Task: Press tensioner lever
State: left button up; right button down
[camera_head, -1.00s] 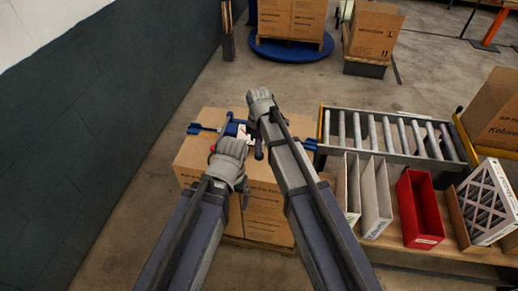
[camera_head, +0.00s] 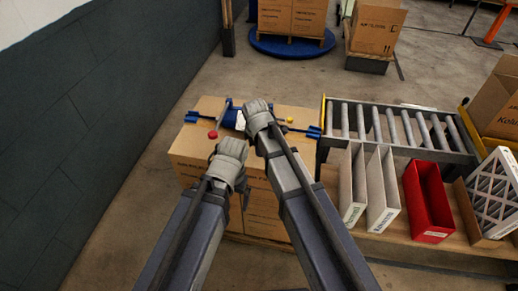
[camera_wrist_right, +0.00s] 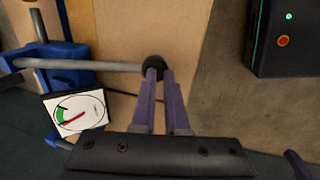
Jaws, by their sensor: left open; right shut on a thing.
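The blue tensioner (camera_head: 229,116) sits on top of a cardboard box (camera_head: 205,148), with blue arms out to both sides and a red knob (camera_head: 212,134). My right gripper (camera_head: 258,112) is over its middle and hides part of it. In the right wrist view, my right gripper (camera_wrist_right: 155,75) is shut on the black knob (camera_wrist_right: 153,64) at the end of a grey lever (camera_wrist_right: 85,65). A gauge (camera_wrist_right: 75,110) with a green zone and a red needle is left of the fingers. My left gripper (camera_head: 229,155) is open in front of the tensioner; its fingertips are hard to see.
A roller conveyor (camera_head: 395,125) stands to the right. White boxes (camera_head: 381,190), a red box (camera_head: 427,205) and a filter (camera_head: 495,190) stand on a bench. A black unit (camera_wrist_right: 285,35) with a green light is at upper right in the wrist view.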

jog(key=shift+f, duration=0.15)
jog(key=shift+r+p, duration=0.6)
jog(key=shift+p, duration=0.25)
jog(key=s+p+v, duration=0.1)
jog(key=p+v, duration=1.1)
jog(key=v, duration=0.1)
jog(key=shift+a+f, duration=0.1)
